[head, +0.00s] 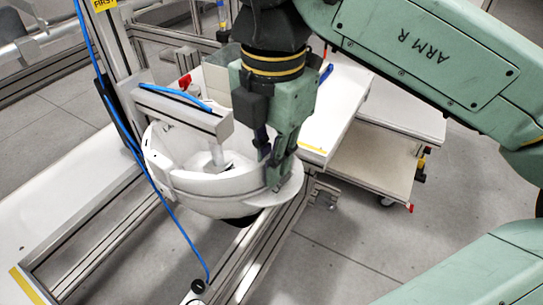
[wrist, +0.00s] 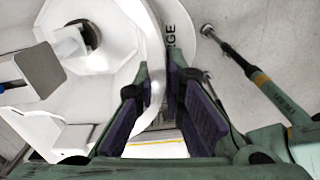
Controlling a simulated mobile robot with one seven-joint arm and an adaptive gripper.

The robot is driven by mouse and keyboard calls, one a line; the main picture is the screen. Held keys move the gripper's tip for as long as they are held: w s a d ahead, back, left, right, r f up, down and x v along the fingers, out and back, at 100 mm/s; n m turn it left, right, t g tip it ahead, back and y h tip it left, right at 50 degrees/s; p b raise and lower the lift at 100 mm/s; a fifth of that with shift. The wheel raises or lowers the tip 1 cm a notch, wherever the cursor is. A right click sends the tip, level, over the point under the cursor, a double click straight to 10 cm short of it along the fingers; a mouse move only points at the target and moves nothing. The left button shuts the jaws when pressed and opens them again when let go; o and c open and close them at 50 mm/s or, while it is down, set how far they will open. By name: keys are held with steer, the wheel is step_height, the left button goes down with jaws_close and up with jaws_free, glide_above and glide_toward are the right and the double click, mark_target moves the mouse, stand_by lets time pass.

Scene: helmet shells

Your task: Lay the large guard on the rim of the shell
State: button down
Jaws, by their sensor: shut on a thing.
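The white shell (head: 160,152) sits open side up on a fixture in the head view, its hollow facing up. The large guard (head: 291,188) is a white curved piece with a broad flange, at the right side of the shell. In the wrist view its curved band (wrist: 156,105) runs between the fingers, and part of black lettering ending in "GE" shows on the flange. My gripper (head: 272,172) is shut on the guard, pointing down at the shell's right side. The wrist view also shows the gripper (wrist: 157,85). I cannot tell whether the guard touches the rim.
A grey fixture arm (head: 182,112) with a blue cable reaches over the shell. A metal profile frame (head: 262,250) runs below it. A white bench (head: 80,195) lies left and a wheeled cart (head: 385,155) stands right. Open floor lies in front of the cart.

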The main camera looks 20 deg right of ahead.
steer(key=c, duration=1.6)
jaws_free()
step_height(320, 180, up, 8)
steer(key=shift+r, duration=0.1)
step_height(320, 180, down, 8)
steer(key=shift+r+p, duration=0.2)
steer(key=shift+p, duration=0.2)
